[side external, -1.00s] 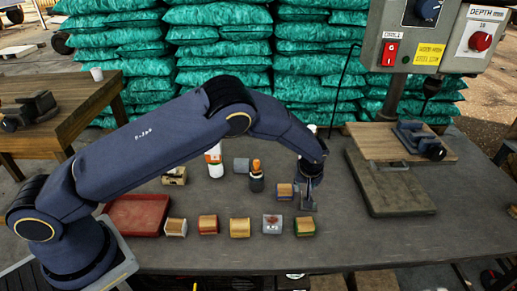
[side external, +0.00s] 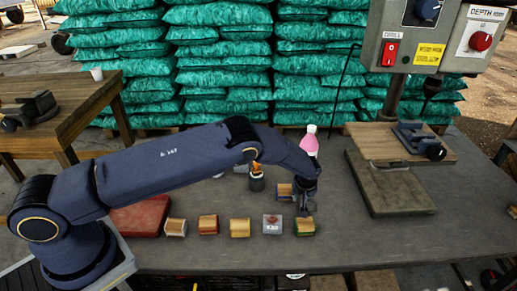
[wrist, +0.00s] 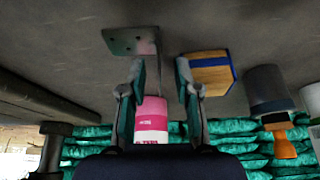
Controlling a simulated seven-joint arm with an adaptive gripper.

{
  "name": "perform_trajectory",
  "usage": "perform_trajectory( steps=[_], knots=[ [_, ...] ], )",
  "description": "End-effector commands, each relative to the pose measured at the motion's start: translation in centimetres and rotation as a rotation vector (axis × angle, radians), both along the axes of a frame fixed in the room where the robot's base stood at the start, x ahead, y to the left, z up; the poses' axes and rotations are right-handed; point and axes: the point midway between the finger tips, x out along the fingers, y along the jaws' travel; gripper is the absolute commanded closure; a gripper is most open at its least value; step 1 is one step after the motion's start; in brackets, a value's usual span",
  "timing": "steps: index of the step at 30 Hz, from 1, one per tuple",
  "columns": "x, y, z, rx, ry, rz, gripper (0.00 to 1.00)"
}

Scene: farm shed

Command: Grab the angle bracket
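The angle bracket (wrist: 126,41) is a grey metal piece with holes in its flat plate. In the side view, the bracket is mostly hidden by my gripper (side external: 305,204), which is low over the table. My gripper also shows in the wrist view (wrist: 161,75), with its two fingers apart and a clear gap between them. I cannot tell whether a finger touches the bracket.
A blue-sided wooden block (side external: 284,190) is close by; it also shows beside the right finger in the wrist view (wrist: 208,73). A green-sided block (side external: 305,226) stands in front, ending a row of several blocks. A pink bottle (side external: 310,142) stands behind. A drill-press base (side external: 390,190) is right.

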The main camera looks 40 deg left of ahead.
Motion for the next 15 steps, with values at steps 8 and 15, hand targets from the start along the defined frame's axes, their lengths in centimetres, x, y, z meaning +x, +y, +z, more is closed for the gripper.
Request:
perform_trajectory(
  steps=[8, 15],
  knots=[
    [0.00, -0.01, 0.04, 0.000, 0.000, 0.000, 0.96],
    [-0.01, -0.01, 0.05, 0.000, 0.000, 0.000, 1.00]
  ],
)
